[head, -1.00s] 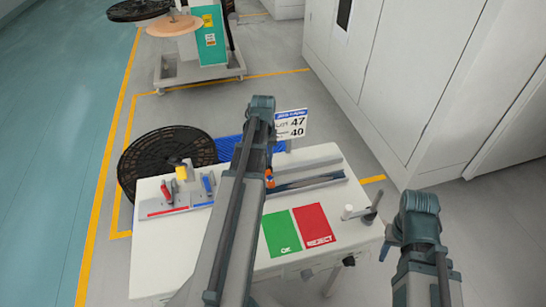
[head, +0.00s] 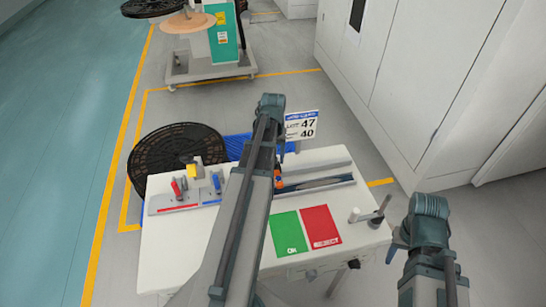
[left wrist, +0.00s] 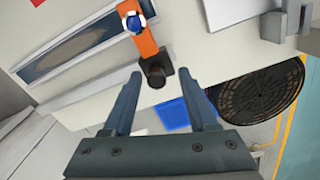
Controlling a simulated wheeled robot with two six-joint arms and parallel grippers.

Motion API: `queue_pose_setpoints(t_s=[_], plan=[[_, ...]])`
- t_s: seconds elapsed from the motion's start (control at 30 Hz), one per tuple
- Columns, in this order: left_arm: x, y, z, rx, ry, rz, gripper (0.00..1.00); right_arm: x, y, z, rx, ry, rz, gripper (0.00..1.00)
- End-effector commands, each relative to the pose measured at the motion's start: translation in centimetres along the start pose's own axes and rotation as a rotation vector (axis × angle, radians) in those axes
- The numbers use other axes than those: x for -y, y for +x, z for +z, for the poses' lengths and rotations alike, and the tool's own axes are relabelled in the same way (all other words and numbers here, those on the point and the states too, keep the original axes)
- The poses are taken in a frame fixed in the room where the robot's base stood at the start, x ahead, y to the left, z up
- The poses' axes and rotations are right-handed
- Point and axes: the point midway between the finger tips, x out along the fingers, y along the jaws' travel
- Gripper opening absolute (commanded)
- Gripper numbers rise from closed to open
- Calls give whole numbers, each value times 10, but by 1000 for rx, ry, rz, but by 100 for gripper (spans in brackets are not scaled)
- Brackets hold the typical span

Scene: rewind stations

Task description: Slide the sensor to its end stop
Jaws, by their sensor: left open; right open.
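The sensor is an orange block (head: 279,183) at the left end of a dark slotted rail (head: 318,183) on the white table. In the left wrist view the sensor (left wrist: 147,42) has a blue and white knob and a black end. My left gripper (left wrist: 162,82) is open, its two fingers on either side of the sensor's black end; I cannot tell whether they touch it.
A green OK pad (head: 288,233) and a red REJECT pad (head: 321,226) lie in front of the rail. A fixture with red and blue levers (head: 187,192) stands left. A black reel (head: 165,160) is behind the table, and a sign (head: 301,125) stands at the back.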

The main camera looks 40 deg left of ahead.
Motion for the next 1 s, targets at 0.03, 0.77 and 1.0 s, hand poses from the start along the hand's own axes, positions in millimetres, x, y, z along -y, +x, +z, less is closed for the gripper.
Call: queue_pose_setpoints(t_s=[0.03, 0.77, 1.0], plan=[[0, -11, 0, 0, 0, 0, 58, -1, -11, 1, 0, 0, 0, 50], [1, -118, 0, 1, -1, -1, 58, -11, -118, 7, 0, -2, 0, 50], [1, -127, 0, 1, -1, -1, 58, -12, -126, 7, 0, -3, 0, 50]])
